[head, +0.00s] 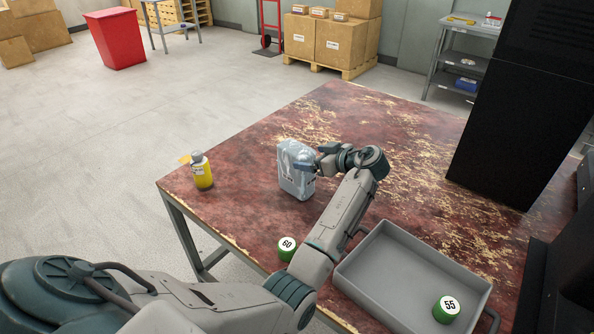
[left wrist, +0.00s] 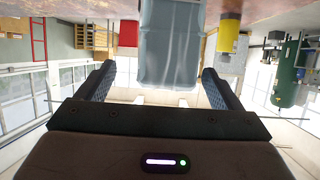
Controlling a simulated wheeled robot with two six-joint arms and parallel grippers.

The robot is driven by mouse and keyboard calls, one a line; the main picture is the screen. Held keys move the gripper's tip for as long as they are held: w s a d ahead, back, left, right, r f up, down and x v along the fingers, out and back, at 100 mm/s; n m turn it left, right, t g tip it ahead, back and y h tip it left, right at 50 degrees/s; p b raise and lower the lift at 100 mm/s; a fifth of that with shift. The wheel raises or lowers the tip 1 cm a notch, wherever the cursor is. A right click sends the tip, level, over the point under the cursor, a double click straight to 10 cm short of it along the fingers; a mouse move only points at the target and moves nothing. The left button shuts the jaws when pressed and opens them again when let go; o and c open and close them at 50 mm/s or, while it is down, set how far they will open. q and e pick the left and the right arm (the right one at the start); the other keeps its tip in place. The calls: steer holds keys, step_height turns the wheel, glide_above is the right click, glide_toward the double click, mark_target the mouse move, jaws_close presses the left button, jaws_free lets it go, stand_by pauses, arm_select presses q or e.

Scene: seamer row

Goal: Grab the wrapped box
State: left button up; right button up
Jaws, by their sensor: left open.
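The wrapped box (head: 291,182) is a pale grey-blue carton in clear, shiny wrap. It stands upright on the worn red table, left of the middle in the head view. My left gripper (head: 312,161) is at the upper right side of the box, and its fingers are partly hard to make out there. In the left wrist view the picture is upside down. The box (left wrist: 170,45) shows between the two spread fingers of the left gripper (left wrist: 158,78), with a gap on each side. The left gripper is open. My right gripper is not in view.
A yellow bottle (head: 203,174) stands left of the box. A green can marked 60 (head: 287,248) is near the front edge. A grey tray (head: 372,262) holds a green can marked 55 (head: 446,309). A tall black cabinet (head: 520,110) blocks the right. The far table middle is clear.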

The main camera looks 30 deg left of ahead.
arm_select(q)
steer(key=x, duration=0.2)
steer(key=s+x, duration=0.1)
steer(key=x, duration=0.1)
steer(key=shift+a+r, duration=0.1)
steer(key=shift+a, duration=0.25)
steer(key=shift+w+a+f, duration=0.2)
steer(key=shift+a, duration=0.05)
steer(key=shift+d+r, duration=0.1)
steer(key=shift+c, duration=1.4)
steer(key=c, duration=1.4)
steer(key=shift+o, duration=0.2)
steer(key=shift+r, duration=0.1)
